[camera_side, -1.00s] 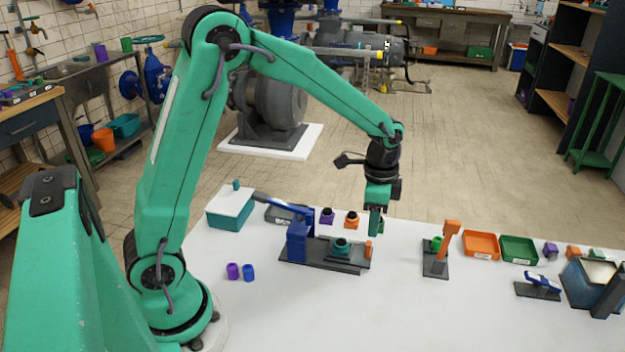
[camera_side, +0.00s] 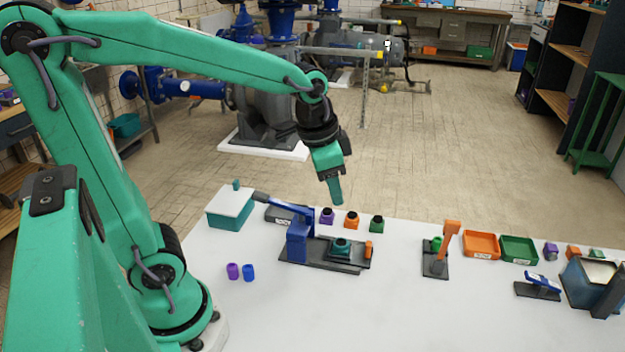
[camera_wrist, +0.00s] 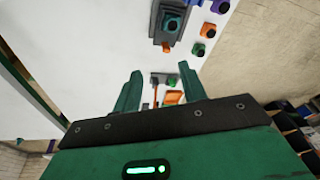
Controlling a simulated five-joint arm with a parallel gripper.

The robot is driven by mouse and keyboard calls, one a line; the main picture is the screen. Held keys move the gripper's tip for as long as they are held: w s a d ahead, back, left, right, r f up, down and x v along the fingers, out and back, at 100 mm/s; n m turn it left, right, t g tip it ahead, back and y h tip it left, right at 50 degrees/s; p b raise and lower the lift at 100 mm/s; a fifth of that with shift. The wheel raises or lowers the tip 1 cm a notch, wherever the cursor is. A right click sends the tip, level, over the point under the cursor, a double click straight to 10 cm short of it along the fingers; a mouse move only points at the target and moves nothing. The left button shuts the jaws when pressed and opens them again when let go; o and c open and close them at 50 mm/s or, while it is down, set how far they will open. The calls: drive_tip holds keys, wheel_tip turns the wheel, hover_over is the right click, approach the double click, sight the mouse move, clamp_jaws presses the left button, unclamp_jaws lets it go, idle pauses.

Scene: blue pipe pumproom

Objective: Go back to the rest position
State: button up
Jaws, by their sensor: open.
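My gripper (camera_side: 336,200) hangs tilted in the air above the back edge of the table, clear of everything. In the wrist view my gripper (camera_wrist: 160,85) shows two green fingers spread apart with nothing held between them.
Below stand a blue lever press (camera_side: 300,240) and purple, orange and green small pots (camera_side: 351,220). A teal box (camera_side: 231,208) is left of them. Further right are an orange-levered stand (camera_side: 440,258), an orange tray (camera_side: 481,244) and a green tray (camera_side: 519,249). The front table middle is clear.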

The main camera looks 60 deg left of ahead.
drive_tip(key=s+r+n+t, duration=0.2)
drive_tip(key=s+n, duration=0.2)
drive_tip(key=s, duration=0.6)
drive_tip(key=shift+a+r+t, duration=0.2)
drive_tip(key=shift+a+t, duration=0.1)
drive_tip(key=shift+a, duration=0.05)
drive_tip(key=shift+s, duration=0.1)
